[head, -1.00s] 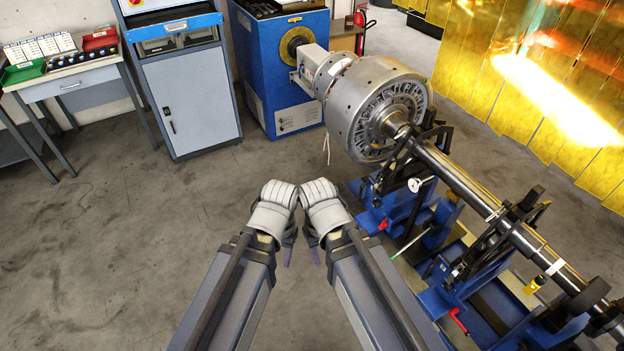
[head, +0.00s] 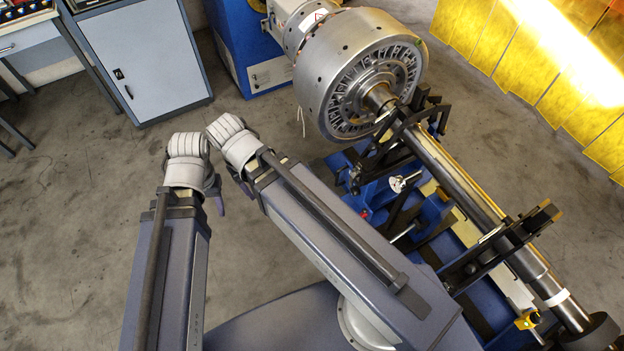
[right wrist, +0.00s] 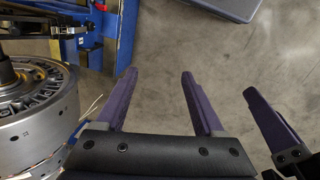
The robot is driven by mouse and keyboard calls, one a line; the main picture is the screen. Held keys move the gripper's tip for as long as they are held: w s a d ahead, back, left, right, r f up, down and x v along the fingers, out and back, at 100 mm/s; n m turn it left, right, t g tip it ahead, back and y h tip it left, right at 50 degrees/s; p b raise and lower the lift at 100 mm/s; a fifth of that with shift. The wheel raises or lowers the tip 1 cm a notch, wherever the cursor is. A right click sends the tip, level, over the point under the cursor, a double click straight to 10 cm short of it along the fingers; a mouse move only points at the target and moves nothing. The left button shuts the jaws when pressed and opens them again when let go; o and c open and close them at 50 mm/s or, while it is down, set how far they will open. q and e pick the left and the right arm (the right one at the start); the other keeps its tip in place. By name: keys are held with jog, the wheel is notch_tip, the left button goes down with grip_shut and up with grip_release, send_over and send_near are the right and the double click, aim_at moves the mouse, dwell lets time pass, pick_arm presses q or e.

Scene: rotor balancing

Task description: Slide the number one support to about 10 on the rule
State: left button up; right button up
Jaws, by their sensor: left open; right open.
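Two supports carry the long dark shaft on blue bases. One support (head: 405,122) with a black top stands close to the silver drum. The other support (head: 512,238) stands farther along the shaft. No number is readable, so I cannot tell which is number one. A pale strip (head: 515,290) lies along the bed; I cannot read a scale on it. My left gripper (head: 219,205) and right gripper (head: 247,188) hang over bare floor, left of the machine and apart from both supports. In the right wrist view my right gripper (right wrist: 158,75) is open and empty.
The silver drum (head: 358,75) sits on the shaft at the top centre. A grey cabinet (head: 140,60) stands at upper left, with a table edge beside it. Yellow curtain panels (head: 560,70) hang at upper right. The floor (head: 80,215) at left is clear.

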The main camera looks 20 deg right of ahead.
jog(key=w+d+f+m+t+h+b, duration=0.1)
jog(key=w+d+f+m+h+b, duration=0.35)
jog(key=f+b, duration=0.7)
jog(key=w+d+f+m+h+b, duration=0.1)
jog(key=w+d+f+m+b, duration=0.5)
jog(key=f+b, duration=0.6)
jog(key=m+h+b, duration=0.6)
jog(key=m+b, duration=0.3)
jog(key=b, duration=1.7)
send_near(337, 184)
notch_tip(337, 184, up, 3)
jog(key=a, duration=0.1)
jog(key=shift+w+h, duration=0.25)
jog(key=shift+w, duration=0.05)
jog(key=shift+b+x, duration=1.8)
jog(key=shift+x, duration=3.7)
